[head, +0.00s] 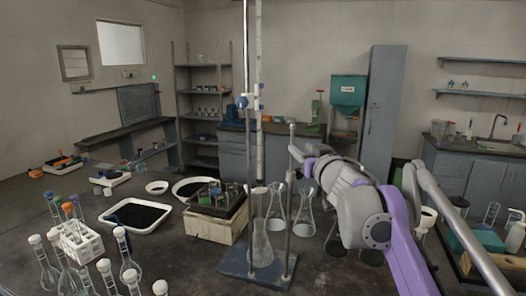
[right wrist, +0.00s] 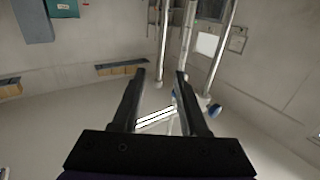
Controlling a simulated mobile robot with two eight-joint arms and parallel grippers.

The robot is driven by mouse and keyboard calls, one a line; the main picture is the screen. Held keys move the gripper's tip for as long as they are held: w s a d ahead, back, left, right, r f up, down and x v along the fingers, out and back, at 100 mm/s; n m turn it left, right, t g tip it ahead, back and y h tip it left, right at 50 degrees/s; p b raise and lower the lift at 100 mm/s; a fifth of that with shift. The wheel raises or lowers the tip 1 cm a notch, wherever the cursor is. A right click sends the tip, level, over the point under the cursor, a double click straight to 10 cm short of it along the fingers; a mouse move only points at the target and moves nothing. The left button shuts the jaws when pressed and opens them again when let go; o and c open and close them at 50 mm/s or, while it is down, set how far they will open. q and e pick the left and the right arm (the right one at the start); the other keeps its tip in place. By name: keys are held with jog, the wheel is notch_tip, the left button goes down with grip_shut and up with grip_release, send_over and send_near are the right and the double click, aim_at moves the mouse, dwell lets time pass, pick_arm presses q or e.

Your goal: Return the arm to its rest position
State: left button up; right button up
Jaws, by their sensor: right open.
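My right arm, grey and purple, comes into the head view from the right and reaches over the bench. Its gripper end (head: 297,153) is small and partly hidden by the arm, near the upright rods of the stand. In the right wrist view the two dark fingers of my right gripper (right wrist: 160,74) are apart with nothing held between them. Behind the fingers are metal rods (right wrist: 215,62) and a blue clamp knob (right wrist: 214,110), apart from the jaws as far as I can tell. My left gripper is not in view.
A stand with a blue-grey base (head: 236,262) and tall rods rises close to the arm. Glass flasks (head: 304,215) stand beside it. A pale box (head: 208,226) with a dark top, a black-filled tray (head: 137,228) and a white tube rack (head: 82,243) are to the left.

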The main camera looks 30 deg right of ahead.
jog(key=s+a+f+g+p, duration=0.15)
jog(key=s+a+f, duration=0.3)
jog(key=f, duration=0.45)
jog(key=s+a+f+g+p, duration=0.1)
jog(key=s+a+f+g, duration=0.2)
jog(key=a+f, duration=0.4)
jog(key=s+a+f+g+p, duration=0.1)
jog(key=s+a+f+g, duration=0.25)
jog(key=f, duration=0.65)
jog(key=s+a+f+n+g+y+p, duration=0.1)
jog(key=s+a+f+n+g+y, duration=0.2)
jog(key=s+a+f, duration=0.9)
notch_tip(320, 180, down, 2)
jog(key=s+y, duration=0.1)
jog(key=y, duration=0.1)
jog(key=shift+a+f+n+g+y, duration=0.2)
jog(key=shift+a+n+g+y, duration=0.1)
jog(key=shift+a+g, duration=0.1)
jog(key=shift+s, duration=0.15)
